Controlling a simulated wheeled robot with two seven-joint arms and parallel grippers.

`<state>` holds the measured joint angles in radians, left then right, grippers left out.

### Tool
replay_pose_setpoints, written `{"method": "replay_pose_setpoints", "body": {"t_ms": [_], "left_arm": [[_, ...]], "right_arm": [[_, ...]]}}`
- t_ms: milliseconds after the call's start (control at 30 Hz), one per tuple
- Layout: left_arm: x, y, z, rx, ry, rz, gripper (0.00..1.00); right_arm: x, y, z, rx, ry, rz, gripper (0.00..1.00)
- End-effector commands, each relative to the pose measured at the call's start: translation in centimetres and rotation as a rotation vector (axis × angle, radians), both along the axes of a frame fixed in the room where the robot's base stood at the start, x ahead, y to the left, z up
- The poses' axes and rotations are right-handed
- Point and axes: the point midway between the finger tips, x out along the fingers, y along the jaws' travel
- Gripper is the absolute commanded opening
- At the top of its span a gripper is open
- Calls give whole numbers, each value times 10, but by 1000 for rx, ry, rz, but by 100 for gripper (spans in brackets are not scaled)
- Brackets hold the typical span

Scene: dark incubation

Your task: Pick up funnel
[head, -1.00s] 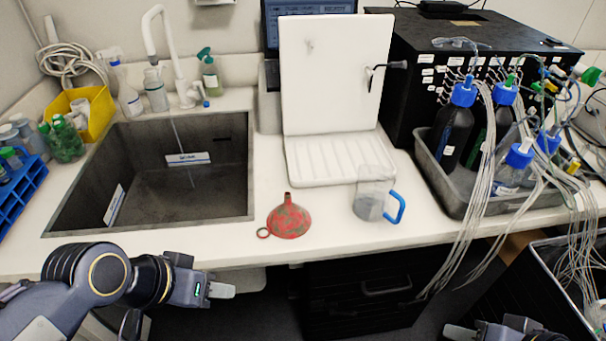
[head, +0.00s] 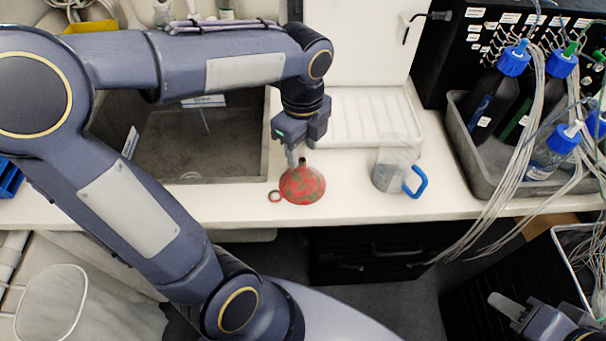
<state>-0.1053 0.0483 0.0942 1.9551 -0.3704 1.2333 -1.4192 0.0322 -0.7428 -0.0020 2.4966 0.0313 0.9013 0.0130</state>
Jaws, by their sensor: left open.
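The red funnel (head: 303,187) stands mouth down on the white counter in the head view, its spout up and its ring handle pointing left. My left gripper (head: 296,156) points down at the funnel's spout from above and behind. It is open, with its fingers at or very near the spout; I cannot tell whether they touch it. The finger overlap hides part of the spout. My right gripper (head: 508,305) is low at the right, away from the counter; whether its jaws are open is unclear.
A clear jug with a blue handle (head: 414,182) stands right of the funnel. The sink (head: 265,160) lies to the left, partly behind my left arm. A white ribbed tray (head: 362,118) is behind. A grey tub (head: 468,165) with bottles and hanging tubes is at the right.

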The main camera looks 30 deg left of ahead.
Motion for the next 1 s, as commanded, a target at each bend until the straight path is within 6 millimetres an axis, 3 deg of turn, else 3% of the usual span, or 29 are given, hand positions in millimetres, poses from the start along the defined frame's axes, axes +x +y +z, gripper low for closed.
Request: {"method": "replay_pose_setpoints", "body": {"t_ms": [200, 500, 833, 1000], "left_arm": [[-5, -2, -31, 0, 3, 3, 43], [-4, -2, -36, -1, 0, 4, 43], [-4, -2, -36, -1, 0, 4, 0], [-4, -2, -36, -2, 1, 4, 0]], "right_arm": [[0, 0, 0, 0, 0, 0, 39], [0, 0, 0, 0, 0, 0, 39], [0, 0, 0, 0, 0, 0, 39], [0, 0, 0, 0, 0, 0, 39]]}}
